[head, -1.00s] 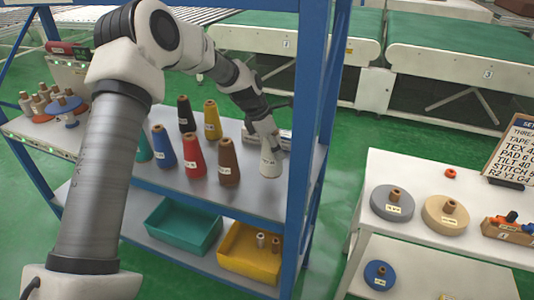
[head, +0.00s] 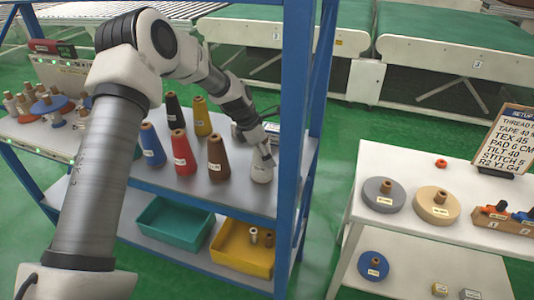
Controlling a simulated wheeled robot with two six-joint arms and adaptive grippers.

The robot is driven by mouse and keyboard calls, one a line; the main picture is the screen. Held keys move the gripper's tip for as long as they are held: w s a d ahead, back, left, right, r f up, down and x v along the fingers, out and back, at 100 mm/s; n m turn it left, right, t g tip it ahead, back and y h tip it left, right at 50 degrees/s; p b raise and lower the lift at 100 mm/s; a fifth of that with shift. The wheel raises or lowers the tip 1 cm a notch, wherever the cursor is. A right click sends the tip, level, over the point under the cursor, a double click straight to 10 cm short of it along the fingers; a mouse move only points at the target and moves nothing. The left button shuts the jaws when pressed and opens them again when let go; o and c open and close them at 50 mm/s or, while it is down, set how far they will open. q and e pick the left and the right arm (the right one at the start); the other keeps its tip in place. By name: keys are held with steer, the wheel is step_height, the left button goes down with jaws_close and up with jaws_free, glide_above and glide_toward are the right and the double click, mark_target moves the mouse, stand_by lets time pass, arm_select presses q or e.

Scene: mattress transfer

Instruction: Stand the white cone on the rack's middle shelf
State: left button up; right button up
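The blue-framed rack's middle shelf (head: 230,195) carries several coloured cones. The white cone (head: 262,177) is near the shelf's right end, right of the brown cone (head: 219,160). My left gripper (head: 264,157) points down at it, with its fingers around the cone's upper part, which they hide; it appears shut on it. The cone's lower part and label show low over the shelf; I cannot tell whether its base touches. My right gripper is not in view.
Red (head: 183,155), blue (head: 152,146), yellow (head: 202,118) and black (head: 173,112) cones stand to the left. A blue rack post (head: 289,130) is close on the right. Teal (head: 175,229) and yellow (head: 242,248) bins sit on the shelf below. The shelf's front strip is bare.

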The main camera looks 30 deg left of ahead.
arm_select(q)
steer(key=v, duration=1.2)
steer(key=shift+d+r, duration=0.1)
steer(key=shift+r, duration=0.05)
stand_by(1.5)
